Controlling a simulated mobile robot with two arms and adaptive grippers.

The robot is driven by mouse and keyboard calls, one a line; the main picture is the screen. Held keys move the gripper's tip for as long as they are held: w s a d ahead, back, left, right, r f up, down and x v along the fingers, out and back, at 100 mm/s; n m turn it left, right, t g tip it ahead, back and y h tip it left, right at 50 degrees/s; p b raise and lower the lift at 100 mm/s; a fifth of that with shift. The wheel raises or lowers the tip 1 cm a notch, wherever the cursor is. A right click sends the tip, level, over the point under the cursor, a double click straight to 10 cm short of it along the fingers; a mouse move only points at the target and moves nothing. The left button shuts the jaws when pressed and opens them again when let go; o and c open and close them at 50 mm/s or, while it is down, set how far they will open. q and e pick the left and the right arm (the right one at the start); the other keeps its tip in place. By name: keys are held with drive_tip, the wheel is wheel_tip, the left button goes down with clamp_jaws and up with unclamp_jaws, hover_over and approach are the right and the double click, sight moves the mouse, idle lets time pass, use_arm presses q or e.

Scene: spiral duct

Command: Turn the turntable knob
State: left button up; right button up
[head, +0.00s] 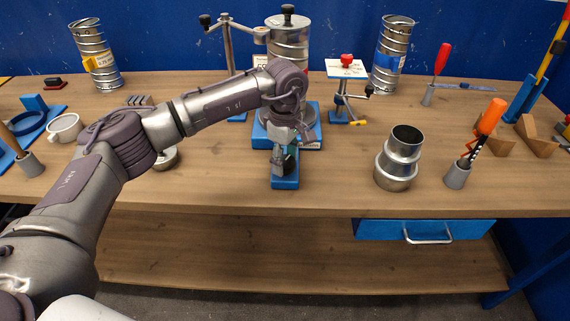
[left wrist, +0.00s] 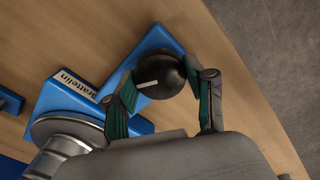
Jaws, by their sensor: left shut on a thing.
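The turntable has a blue base (head: 286,183) at the middle of the bench, and its front arm sticks out toward me. The base also shows in the left wrist view (left wrist: 62,99), with a label on it and the edge of the metal disc (left wrist: 62,127). The round black knob (left wrist: 160,75) with a white pointer line sits on the front arm of the base. My left gripper (left wrist: 163,84) is shut on the knob, with a green-padded finger on each side. In the head view my left gripper (head: 286,158) mostly hides the knob. My right gripper is not in view.
A tall spiral duct (head: 290,40) stands on the turntable behind my wrist. A crank stand with a red knob (head: 346,90), a metal reducer (head: 397,158) and a cup with an orange-handled tool (head: 488,118) stand to the right. A drawer (head: 428,230) hangs under the bench.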

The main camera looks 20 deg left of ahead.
sight(285, 161)
use_arm(q)
drive_tip(key=n+b, duration=0.1)
drive_tip(key=n, duration=0.2)
drive_tip(key=shift+n+b, duration=0.95)
drive_tip(key=shift+n, duration=1.35)
drive_tip(key=shift+r, duration=0.1)
drive_tip(key=o, duration=1.2)
drive_tip(key=shift+c, duration=0.2)
wheel_tip(285, 161, up, 12)
